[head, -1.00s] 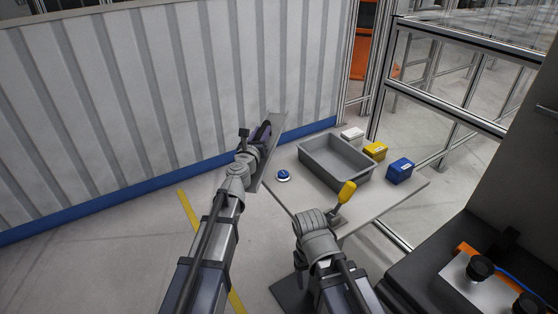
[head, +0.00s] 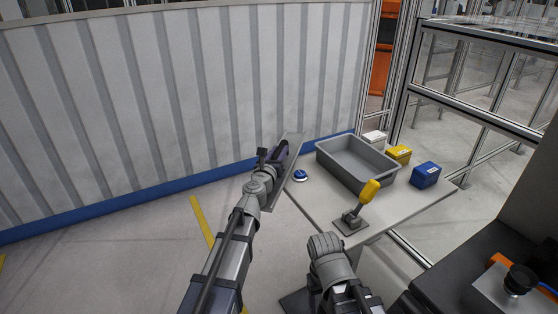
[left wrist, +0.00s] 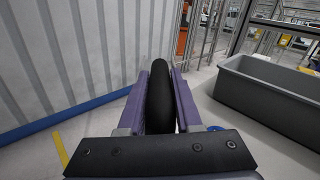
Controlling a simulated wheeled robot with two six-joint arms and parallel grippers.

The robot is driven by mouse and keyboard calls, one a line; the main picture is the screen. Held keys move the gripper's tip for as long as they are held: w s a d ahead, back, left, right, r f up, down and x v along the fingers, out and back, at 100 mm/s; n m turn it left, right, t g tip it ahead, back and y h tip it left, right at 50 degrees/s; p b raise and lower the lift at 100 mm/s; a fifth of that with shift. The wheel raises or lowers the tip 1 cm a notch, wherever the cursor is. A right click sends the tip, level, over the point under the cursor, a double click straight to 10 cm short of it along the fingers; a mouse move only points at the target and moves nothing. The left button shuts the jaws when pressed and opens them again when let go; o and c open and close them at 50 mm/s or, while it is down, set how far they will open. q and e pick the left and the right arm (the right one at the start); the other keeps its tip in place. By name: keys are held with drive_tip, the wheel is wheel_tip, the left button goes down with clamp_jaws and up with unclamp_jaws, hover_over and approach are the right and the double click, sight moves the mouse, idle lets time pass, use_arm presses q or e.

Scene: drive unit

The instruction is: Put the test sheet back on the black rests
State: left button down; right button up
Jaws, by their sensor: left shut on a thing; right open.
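My left gripper (head: 280,152) is shut on a black rounded part (left wrist: 160,98), which shows between its purple fingers in the left wrist view. A thin grey sheet (head: 291,153) stands steeply tilted beside this gripper, at the left edge of the table; it looks like the test sheet, held by the black part. Much of it is hidden by the arm. My right gripper (head: 325,246) is open and low in front of the table; its fingers are mostly hidden behind the wrist. I cannot make out the black rests.
A ribbed wall (head: 150,100) stands left. A dark unit with a black knob (head: 521,279) is right.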

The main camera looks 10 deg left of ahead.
use_arm(q)
drive_tip(key=shift+f, duration=0.45)
drive_tip(key=shift+r, duration=0.15)
drive_tip(key=c, duration=1.1)
unclamp_jaws()
drive_tip(key=o, duration=0.5)
drive_tip(key=s, duration=0.4)
drive_tip(key=s+a, duration=0.1)
drive_tip(key=s, duration=0.3)
drive_tip(key=s+a, duration=0.1)
drive_tip(key=s, duration=0.3)
